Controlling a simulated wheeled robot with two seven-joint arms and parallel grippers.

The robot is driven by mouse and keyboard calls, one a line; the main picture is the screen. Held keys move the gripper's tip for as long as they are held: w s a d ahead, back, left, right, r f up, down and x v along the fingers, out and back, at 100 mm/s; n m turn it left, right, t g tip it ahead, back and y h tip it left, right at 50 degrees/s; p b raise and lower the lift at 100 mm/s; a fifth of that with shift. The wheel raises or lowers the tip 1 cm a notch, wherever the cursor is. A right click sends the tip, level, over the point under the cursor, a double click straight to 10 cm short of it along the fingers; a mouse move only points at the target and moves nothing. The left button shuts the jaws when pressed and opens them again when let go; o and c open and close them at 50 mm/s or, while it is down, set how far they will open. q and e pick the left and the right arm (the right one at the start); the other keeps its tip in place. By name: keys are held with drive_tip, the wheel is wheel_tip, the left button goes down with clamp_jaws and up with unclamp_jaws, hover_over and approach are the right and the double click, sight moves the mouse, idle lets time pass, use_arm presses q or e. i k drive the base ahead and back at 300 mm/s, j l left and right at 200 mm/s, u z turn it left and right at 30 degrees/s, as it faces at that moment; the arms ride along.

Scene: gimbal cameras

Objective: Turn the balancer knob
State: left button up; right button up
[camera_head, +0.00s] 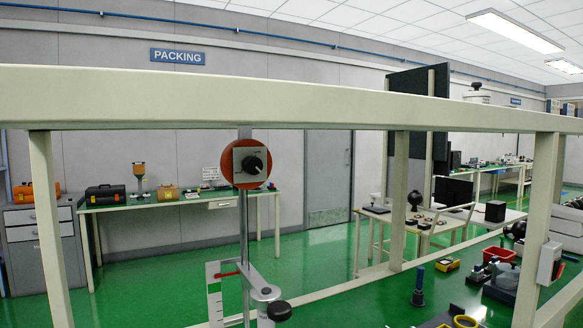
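A round orange-red unit with a square grey face plate hangs close in front of me, below a cream beam, in the head view. A black knob (253,165) with a pale pointer mark sits in the middle of the plate, and I take this as the balancer knob. The print on the plate is too small to read. Neither of my grippers shows in this view, and nothing touches the knob.
A cream frame beam (290,98) crosses the view, with posts at both sides. A metal column with a clamp and black handle (279,310) stands below the balancer. A red bin (498,255) and tools lie on the bench at right.

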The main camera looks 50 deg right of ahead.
sight(253, 165)
drive_tip(key=z, duration=1.35)
